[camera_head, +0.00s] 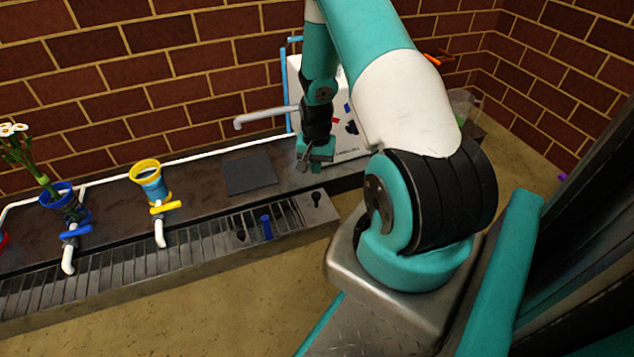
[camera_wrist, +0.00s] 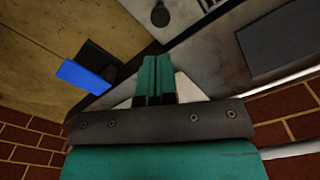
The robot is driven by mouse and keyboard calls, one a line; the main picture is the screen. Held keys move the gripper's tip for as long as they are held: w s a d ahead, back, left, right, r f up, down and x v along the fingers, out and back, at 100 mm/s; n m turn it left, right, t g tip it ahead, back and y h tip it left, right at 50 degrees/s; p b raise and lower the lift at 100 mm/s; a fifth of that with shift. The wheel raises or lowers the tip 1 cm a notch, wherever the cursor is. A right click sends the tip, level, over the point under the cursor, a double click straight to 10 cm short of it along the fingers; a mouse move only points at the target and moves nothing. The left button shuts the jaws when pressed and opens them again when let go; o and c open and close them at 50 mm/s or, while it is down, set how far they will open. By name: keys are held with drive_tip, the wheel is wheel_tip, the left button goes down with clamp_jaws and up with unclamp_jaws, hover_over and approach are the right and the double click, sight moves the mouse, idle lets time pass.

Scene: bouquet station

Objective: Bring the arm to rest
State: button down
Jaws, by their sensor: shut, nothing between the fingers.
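My gripper (camera_head: 308,168) hangs at the end of my teal and white arm, above the right part of the dark counter, in front of a white panel. In the wrist view my gripper (camera_wrist: 157,64) shows two teal fingers pressed together, with nothing between them. The fingers point down toward the counter's front edge and the floor. No object is held.
The counter (camera_head: 212,180) carries a blue pot (camera_head: 58,196) with white flowers, a yellow-rimmed pot (camera_head: 150,180), a dark square pad (camera_head: 249,174) and a metal grate (camera_head: 120,265). A white panel (camera_head: 352,143) and a grey spout (camera_head: 262,117) stand close by my gripper. Brick walls enclose the back.

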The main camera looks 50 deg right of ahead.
idle(0.3)
drive_tip(key=w+a+r+n+t+y+p, duration=0.1)
drive_tip(key=w+a+r+n+p, duration=0.2)
drive_tip(key=a+r, duration=0.85)
drive_tip(key=w+a+r+n+y+p, duration=0.1)
drive_tip(key=a+r+n+p, duration=0.3)
drive_tip(key=a+r, duration=0.8)
drive_tip(key=s+a+r+n+g+y+p, duration=0.1)
drive_tip(key=s+a+r+n+p, duration=0.2)
drive_tip(key=s+a+r+n, duration=0.55)
drive_tip(key=s+a+r+n+y+p, duration=0.1)
drive_tip(key=s+a+r+n+p, duration=0.4)
drive_tip(key=s+r, duration=0.7)
wheel_tip(320, 180, up, 40)
drive_tip(key=w+a+m+p, duration=0.1)
drive_tip(key=p, duration=3.4)
drive_tip(key=shift+w+a+f, duration=0.15)
drive_tip(key=shift+w+f, duration=0.05)
